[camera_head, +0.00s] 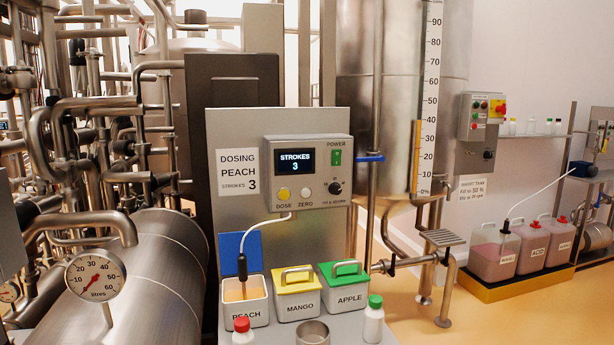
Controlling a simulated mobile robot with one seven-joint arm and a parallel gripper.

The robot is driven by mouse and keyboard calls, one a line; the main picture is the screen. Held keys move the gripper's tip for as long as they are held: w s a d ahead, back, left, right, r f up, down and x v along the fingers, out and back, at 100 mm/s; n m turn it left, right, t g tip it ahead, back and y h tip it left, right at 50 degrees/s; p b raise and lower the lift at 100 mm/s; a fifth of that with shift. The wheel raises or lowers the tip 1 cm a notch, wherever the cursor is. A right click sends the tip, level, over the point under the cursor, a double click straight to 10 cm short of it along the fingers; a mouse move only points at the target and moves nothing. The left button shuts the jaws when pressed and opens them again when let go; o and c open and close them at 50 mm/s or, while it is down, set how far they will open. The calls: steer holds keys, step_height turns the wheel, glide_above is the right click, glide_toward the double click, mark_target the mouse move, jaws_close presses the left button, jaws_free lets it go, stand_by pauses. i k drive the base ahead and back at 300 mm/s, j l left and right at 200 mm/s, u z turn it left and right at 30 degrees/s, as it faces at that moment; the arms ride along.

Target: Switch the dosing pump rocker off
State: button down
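The dosing pump (308,171) is a grey box on an upright metal panel, right of centre. Its power rocker (337,157) is a small green switch at the upper right of the box, under the word POWER. Which way the rocker is tipped is too small to tell. The display (297,161) is lit and reads STROKES 3. Below are a yellow DOSE button (283,194), a pale ZERO button (305,193) and a black knob (335,188). My gripper is not in view.
A sign (239,173) reads DOSING PEACH STROKES 3. Below, the PEACH tub (245,313) is open with a hose end in it; the MANGO tub (298,304) and APPLE tub (345,298) are lidded. A blue-handled valve pipe (372,158) stands right of the pump. The pump's front looks unobstructed.

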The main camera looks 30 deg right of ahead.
mark_target(336, 154)
steer(key=i+l+z, duration=0.1)
steer(key=z, duration=0.25)
steer(key=i+z, duration=0.7)
steer(key=k+j, duration=0.05)
steer(key=k, duration=0.1)
